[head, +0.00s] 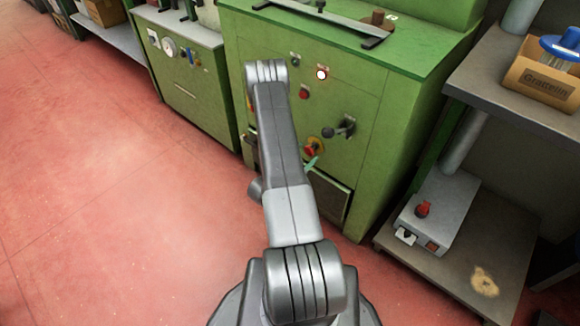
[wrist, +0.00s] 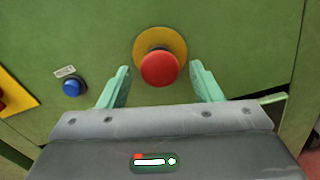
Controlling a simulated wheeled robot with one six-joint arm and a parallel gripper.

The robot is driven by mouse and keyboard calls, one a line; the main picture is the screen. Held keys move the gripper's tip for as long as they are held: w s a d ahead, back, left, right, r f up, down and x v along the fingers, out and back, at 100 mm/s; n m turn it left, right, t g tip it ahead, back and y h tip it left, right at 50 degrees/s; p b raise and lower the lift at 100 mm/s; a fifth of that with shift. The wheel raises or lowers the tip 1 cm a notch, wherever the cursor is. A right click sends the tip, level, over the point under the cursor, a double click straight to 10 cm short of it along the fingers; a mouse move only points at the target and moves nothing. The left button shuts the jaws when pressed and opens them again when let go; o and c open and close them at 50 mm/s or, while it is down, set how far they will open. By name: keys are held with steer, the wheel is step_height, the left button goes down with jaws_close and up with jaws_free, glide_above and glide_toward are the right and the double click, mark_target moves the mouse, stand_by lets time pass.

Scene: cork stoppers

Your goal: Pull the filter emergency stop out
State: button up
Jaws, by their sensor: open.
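A red mushroom-head emergency stop (wrist: 159,69) on a round yellow plate sits on the green cabinet front in the wrist view. No readable label shows beside it. It also shows in the head view (head: 311,150), just right of my arm and partly covered. My gripper (wrist: 160,78) is open, with one pale green finger on each side of the red head and visible gaps to both. I cannot tell how far the fingertips are from the panel. In the head view only a bit of a green finger (head: 311,164) shows; my arm hides the rest.
A blue button (wrist: 71,87) and a yellow plate with a red part (wrist: 12,96) are left of the stop. A black-knobbed lever (head: 345,128) projects at its upper right. A grey box with a red button (head: 423,209) stands on the right lower shelf.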

steer(key=p+v, duration=0.1)
steer(key=v, duration=1.1)
steer(key=shift+d, duration=0.1)
steer(key=b+x, duration=0.1)
steer(key=x, duration=1.2)
steer(key=shift+w+d, duration=0.15)
steer(key=shift+w, duration=0.2)
